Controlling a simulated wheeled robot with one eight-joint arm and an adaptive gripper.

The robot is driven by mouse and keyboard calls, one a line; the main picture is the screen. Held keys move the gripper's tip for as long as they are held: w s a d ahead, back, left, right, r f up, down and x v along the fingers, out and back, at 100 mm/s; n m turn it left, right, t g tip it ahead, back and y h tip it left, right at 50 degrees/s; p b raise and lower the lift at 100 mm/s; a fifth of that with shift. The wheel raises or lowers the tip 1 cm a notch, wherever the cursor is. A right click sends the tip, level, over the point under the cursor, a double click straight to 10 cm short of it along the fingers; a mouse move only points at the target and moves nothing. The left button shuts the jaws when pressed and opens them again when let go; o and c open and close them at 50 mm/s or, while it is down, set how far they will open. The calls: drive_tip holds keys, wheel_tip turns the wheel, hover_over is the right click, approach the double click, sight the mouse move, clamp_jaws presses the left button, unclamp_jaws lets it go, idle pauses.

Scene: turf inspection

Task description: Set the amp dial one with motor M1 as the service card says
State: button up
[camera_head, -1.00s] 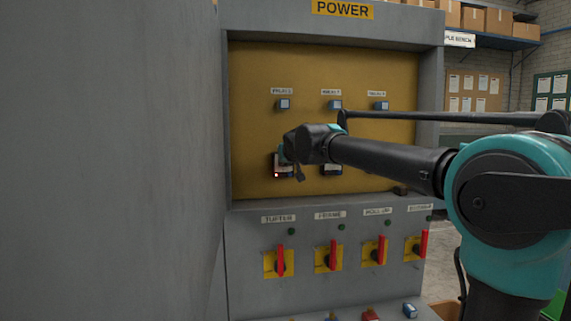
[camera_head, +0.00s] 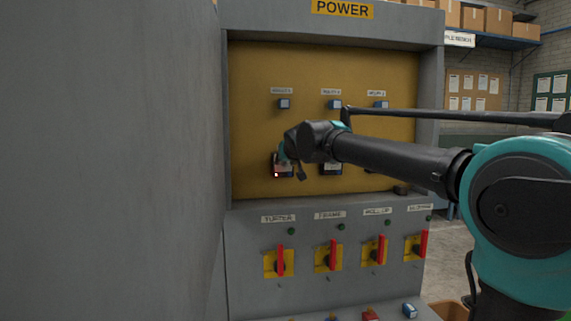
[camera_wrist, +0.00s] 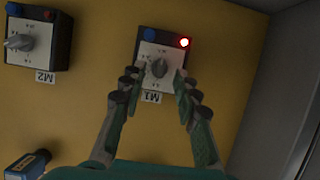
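The M1 unit (camera_wrist: 147,50) is a dark box with a white dial face, on the yellow panel. It has a grey knob (camera_wrist: 159,68), a blue button (camera_wrist: 149,35) and a lit red lamp (camera_wrist: 184,42). Its M1 label (camera_wrist: 151,97) appears upside down. My gripper (camera_wrist: 158,80) is open, with one finger on each side of the dial face and the knob between the tips. I cannot tell whether the tips touch the knob. In the head view my gripper (camera_head: 291,160) partly covers the M1 unit (camera_head: 277,170). No service card is readable.
The M2 unit (camera_wrist: 35,38) is beside M1 in the wrist view. A blue device (camera_wrist: 27,165) is at lower left. Below the panel are several red-handled switches (camera_head: 280,260). A grey cabinet wall (camera_head: 110,160) stands close on the left.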

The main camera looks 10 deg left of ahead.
drive_tip(key=v, duration=1)
drive_tip(key=s+d+f+m+g+h, duration=0.1)
drive_tip(key=s+d+f, duration=0.1)
drive_tip(key=d+f, duration=0.6)
drive_tip(key=s+d+f+m+g+h, duration=0.1)
drive_tip(key=s+d+f+g+h, duration=0.3)
drive_tip(key=f, duration=0.8)
drive_tip(key=s+d+f+m+t+y, duration=0.1)
drive_tip(key=d+f, duration=0.6)
drive_tip(key=f, duration=0.3)
drive_tip(key=s+d+f+g, duration=0.2)
drive_tip(key=s+d+f, duration=0.1)
drive_tip(key=s+f, duration=0.7)
drive_tip(key=s+d+f+g, duration=0.2)
drive_tip(key=s+d+f, duration=0.2)
drive_tip(key=s+f, duration=0.6)
drive_tip(key=shift+f+g, duration=0.4)
drive_tip(key=shift+f, duration=0.35)
drive_tip(key=shift+c, duration=0.2)
